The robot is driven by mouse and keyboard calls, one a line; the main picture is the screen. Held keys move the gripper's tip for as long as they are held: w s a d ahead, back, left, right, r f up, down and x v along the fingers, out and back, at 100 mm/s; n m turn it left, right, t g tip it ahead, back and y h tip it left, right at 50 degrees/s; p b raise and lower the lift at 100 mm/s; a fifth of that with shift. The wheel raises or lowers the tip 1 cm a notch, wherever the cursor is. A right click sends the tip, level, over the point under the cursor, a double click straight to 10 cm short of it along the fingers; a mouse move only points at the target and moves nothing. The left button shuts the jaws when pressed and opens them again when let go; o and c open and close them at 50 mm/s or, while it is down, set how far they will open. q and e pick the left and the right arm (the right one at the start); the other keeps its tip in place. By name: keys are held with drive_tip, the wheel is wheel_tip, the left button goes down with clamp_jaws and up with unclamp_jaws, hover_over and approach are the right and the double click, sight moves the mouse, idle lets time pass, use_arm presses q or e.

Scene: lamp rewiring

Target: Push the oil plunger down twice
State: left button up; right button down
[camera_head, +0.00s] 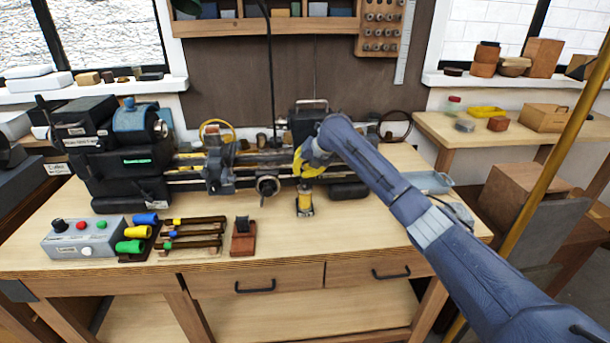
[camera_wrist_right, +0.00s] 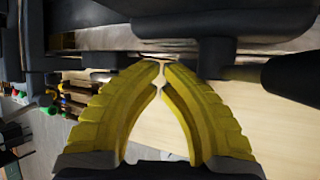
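A small yellow oiler with a metallic-looking base (camera_head: 305,205) stands upright on the bench in front of the lathe. My right gripper (camera_head: 303,172), with yellow fingers, is directly above it. The gripper covers the oiler's top, so I cannot tell whether the fingertips touch the plunger. In the right wrist view the two ribbed yellow fingers (camera_wrist_right: 162,66) come together at their tips with only a sliver between them, and nothing shows held there. The oiler is not visible in that view. My left gripper is not in view.
The lathe (camera_head: 215,172) runs along the back of the bench (camera_head: 345,238). A grey button box (camera_head: 85,240), several coloured-handled tools (camera_head: 195,228) and a small reddish-brown block stand (camera_head: 243,242) sit at the front left. The bench front right of the oiler is clear.

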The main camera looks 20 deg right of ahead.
drive_tip(key=shift+f, duration=0.25)
drive_tip(key=shift+r, duration=0.2)
idle(0.4)
drive_tip(key=shift+r, duration=1.6)
drive_tip(key=shift+r, duration=0.1)
drive_tip(key=shift+r, duration=2.4)
